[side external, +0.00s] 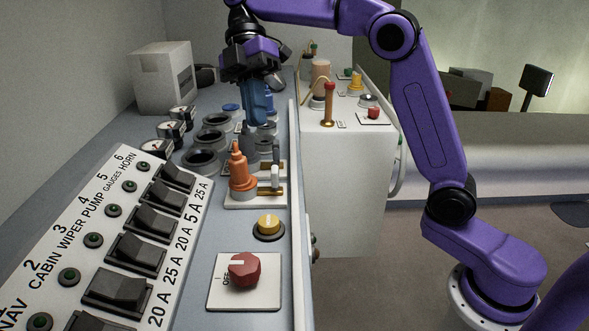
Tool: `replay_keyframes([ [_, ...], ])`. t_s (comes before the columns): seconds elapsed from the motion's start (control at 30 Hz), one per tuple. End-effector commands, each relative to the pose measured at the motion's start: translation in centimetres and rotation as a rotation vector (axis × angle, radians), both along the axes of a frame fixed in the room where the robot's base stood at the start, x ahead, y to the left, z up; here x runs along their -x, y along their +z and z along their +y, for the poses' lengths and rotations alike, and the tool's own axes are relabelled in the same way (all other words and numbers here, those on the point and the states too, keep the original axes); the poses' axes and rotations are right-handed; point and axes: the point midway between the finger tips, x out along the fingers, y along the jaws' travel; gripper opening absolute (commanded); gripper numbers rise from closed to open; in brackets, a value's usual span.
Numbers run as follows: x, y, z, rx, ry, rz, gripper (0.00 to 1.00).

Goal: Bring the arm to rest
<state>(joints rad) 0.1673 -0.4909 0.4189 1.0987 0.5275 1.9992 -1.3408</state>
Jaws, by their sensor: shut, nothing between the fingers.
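My gripper (262,118) points down over the grey-blue console top, with its blue fingers together and nothing seen between them. It is above and behind the orange lever (239,170) and close to the black round sockets on its left. Its fingertips overlap a grey post-like part in the picture, and I cannot tell whether they touch it. My purple arm reaches in from the right over the second white counter.
A black rocker switch panel (112,222) lies front left. A red rotary knob (243,268) and a yellow button (268,224) are in front. A white box (163,78) stands back left. A red-handled lever (328,104) stands on the white counter (343,175) at right.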

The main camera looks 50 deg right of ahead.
Motion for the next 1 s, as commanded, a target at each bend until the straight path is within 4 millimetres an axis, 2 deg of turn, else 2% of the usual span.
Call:
replay_keyframes([
  [0.17, 2.8, -0.5, 1.2, 0.000, 0.036, 0.020, 0.00],
  [0.3, 7.2, -1.9, 2.3, 0.033, 0.056, 0.040, 0.00],
  [0.43, 10.9, -3.9, 2.1, 0.124, 0.005, 0.032, 0.00],
  [0.67, 15.7, -7.9, -0.6, 0.325, -0.182, -0.052, 0.00],
  [1.0, 21.8, -14.0, -6.8, 0.496, -0.479, -0.257, 0.00],
])
